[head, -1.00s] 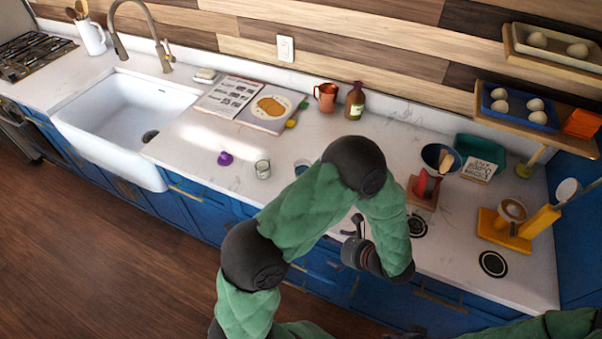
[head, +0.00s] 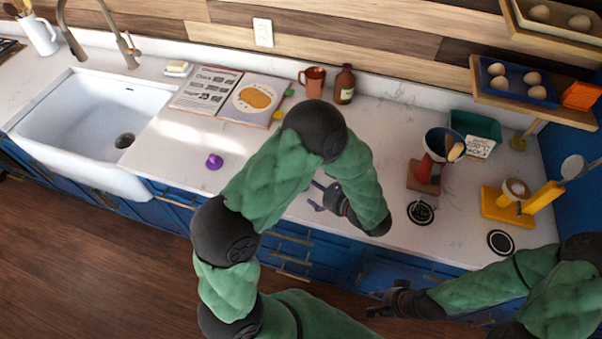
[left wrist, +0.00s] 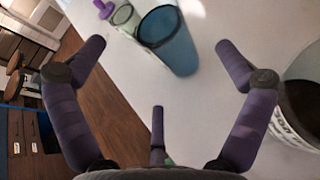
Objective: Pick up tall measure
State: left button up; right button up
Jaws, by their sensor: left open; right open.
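My left gripper (head: 322,196) is open and empty above the front part of the counter; its spread fingers also show in the left wrist view (left wrist: 160,78). Just beyond the fingers in that view stands a blue see-through cup (left wrist: 172,45), apart from them. A clear glass vessel (left wrist: 126,17) stands behind it to the left. I cannot tell for sure which of these is the tall measure. In the head view my left arm hides both. My right gripper (head: 385,303) is open and empty, low in front of the cabinets.
A white vessel with dark inside (left wrist: 303,105) is close by the right finger in the wrist view. A purple object (head: 214,161) lies on the counter (head: 165,150).

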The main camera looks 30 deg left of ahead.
pick_arm(q)
jog(key=x, duration=0.7)
jog(key=shift+a+f, duration=0.15)
jog(key=c, duration=1.4)
